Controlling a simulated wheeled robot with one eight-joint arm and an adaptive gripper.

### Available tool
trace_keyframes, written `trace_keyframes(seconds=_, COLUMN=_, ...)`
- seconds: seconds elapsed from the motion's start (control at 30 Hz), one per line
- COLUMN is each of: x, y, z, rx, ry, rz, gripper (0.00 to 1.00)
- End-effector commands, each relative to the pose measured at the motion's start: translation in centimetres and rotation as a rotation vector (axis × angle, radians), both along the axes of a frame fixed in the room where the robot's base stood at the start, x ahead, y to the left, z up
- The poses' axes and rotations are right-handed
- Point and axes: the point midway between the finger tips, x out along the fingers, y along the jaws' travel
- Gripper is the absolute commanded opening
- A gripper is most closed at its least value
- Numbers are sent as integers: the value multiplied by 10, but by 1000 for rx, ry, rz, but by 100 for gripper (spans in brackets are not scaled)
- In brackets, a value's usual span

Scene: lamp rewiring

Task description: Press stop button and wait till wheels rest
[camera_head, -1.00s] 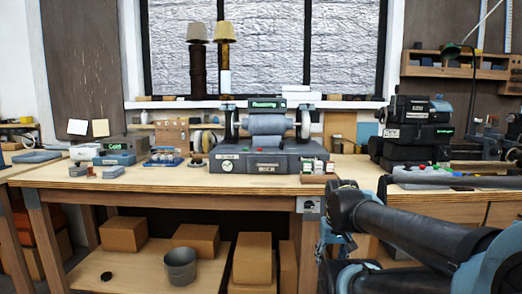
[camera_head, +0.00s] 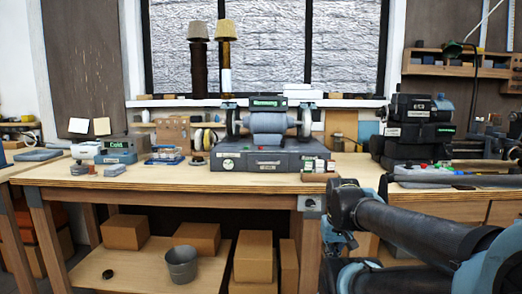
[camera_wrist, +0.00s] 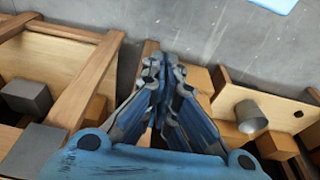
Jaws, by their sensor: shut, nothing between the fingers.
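The grey bench machine (camera_head: 265,160) stands in the middle of the wooden bench in the head view, with a drum (camera_head: 268,123) between wheels on either side. A small green display sits above the drum; its text is too small to read. Whether the wheels turn cannot be told. My gripper (camera_wrist: 164,66) shows in the wrist view, shut and empty, over the floor and shelf area, away from the machine.
The bench top (camera_head: 180,178) has clear room at its front edge. Small items and a device with a green display (camera_head: 117,151) stand at its left. A dark stacked machine (camera_head: 416,130) stands to the right. A grey bucket (camera_head: 182,265) and cardboard boxes (camera_head: 126,231) are on the lower shelf.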

Motion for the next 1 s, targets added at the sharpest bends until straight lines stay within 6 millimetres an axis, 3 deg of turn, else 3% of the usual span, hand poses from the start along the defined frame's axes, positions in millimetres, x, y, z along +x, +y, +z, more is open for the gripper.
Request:
trace_keyframes(seconds=0.83, x=0, y=0, z=0, rx=0, ry=0, rz=0, gripper=0)
trace_keyframes(seconds=0.9, x=-7, y=0, z=7, rx=-1, ry=-13, rz=4, gripper=0)
trace_keyframes(seconds=1.0, x=2, y=1, z=16, rx=-5, ry=-25, rz=19, gripper=0)
